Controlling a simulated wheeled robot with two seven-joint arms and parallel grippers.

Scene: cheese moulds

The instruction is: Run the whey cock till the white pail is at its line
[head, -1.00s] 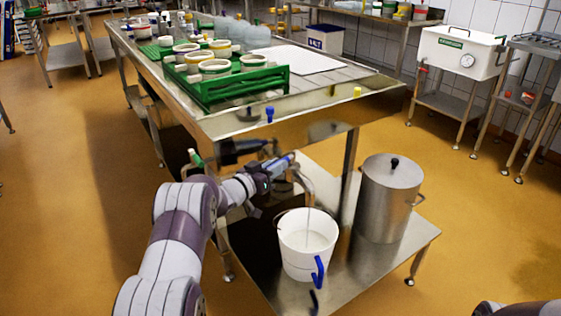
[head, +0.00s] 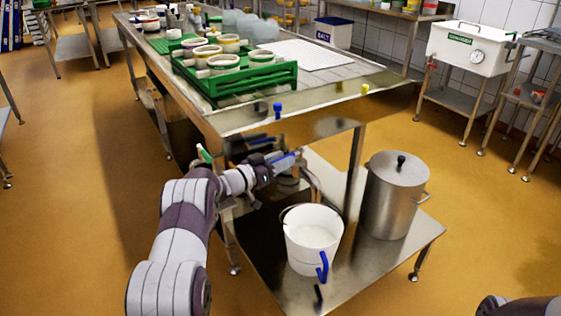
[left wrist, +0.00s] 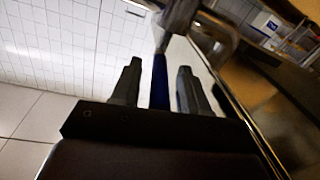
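The white pail (head: 301,256) stands upright on the lower steel shelf, with whitish liquid (head: 313,236) in it and a blue clip (head: 322,267) on its front. I cannot make out its line. No stream shows above it. My left gripper (head: 282,163) is at the cock under the table's near edge, above and left of the pail. In the left wrist view a blue lever (left wrist: 160,82) on a metal cock (left wrist: 180,18) stands between the fingers of my left gripper (left wrist: 158,75). The fingers are apart, with gaps beside the lever. My right gripper is out of view.
A lidded steel pot (head: 391,196) stands right of the pail on the shelf. Green (head: 204,153), blue (head: 277,111) and yellow (head: 365,89) handles line the table edge. Green crates (head: 250,84) hold moulds above.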

